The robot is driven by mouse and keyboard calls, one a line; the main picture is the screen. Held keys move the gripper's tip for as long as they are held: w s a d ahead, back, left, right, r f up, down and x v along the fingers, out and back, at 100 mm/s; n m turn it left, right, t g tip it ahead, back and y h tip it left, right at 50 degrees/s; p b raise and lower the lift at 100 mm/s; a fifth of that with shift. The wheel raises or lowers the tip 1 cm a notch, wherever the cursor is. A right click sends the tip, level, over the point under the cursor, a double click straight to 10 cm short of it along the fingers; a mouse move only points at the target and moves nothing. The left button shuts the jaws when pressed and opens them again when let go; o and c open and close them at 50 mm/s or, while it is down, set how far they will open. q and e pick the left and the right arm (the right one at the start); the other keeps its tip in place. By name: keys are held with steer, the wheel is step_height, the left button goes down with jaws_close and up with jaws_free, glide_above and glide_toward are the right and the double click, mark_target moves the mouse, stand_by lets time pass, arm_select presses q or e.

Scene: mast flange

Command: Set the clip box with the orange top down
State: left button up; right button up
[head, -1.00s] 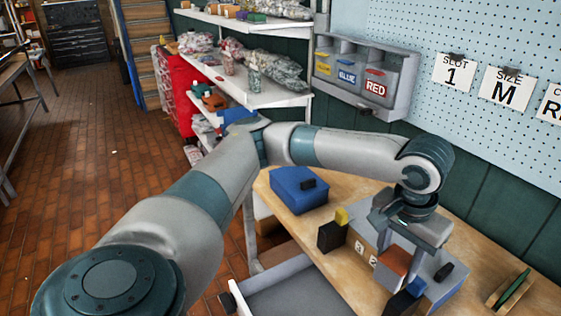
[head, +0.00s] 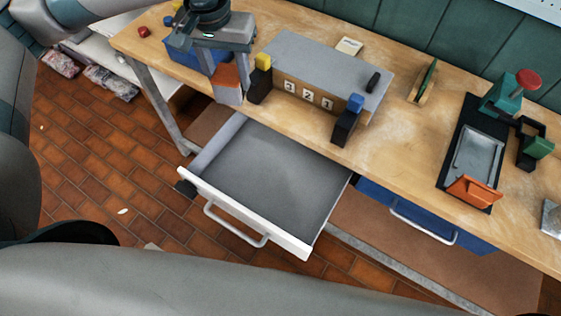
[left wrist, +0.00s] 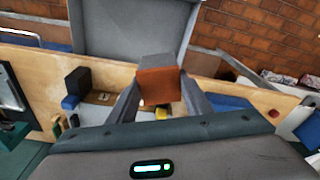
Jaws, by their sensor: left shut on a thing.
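The clip box with the orange top (head: 226,76) has a grey lower body. My left gripper (head: 222,62) is shut on it from above, near the bench's front edge, left of the black clip box with the yellow top (head: 260,84). I cannot tell whether its bottom touches the bench. In the left wrist view the orange face (left wrist: 159,86) sits between the fingers. A black clip box with a blue top (head: 345,124) stands farther right along the bench front. My right gripper is not in view.
A grey-topped block (head: 325,62) with number cards 3, 2, 1 stands behind the clip boxes. A grey drawer (head: 265,175) hangs open below the bench front. A blue bin (head: 185,54) is behind my left gripper. A black fixture plate (head: 459,130) lies to the right.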

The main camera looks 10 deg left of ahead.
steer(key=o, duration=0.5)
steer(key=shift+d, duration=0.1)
arm_select(q)
steer(key=shift+d+f+m, duration=0.1)
steer(key=shift+f+m, duration=0.3)
steer(key=shift+f, duration=0.05)
steer(key=s+d+f+m, duration=0.2)
steer(key=f+m, duration=0.5)
steer(key=s+d+f+m+g+h+p, duration=0.1)
steer(key=s+d+f+m, duration=0.1)
steer(key=f+m, duration=0.4)
steer(key=s+d+f+m, duration=0.3)
steer(key=f+m, duration=0.4)
steer(key=m, duration=0.1)
steer(key=shift+d+f+g, duration=0.25)
steer(key=shift+f+g, duration=0.05)
steer(key=shift+g, duration=0.1)
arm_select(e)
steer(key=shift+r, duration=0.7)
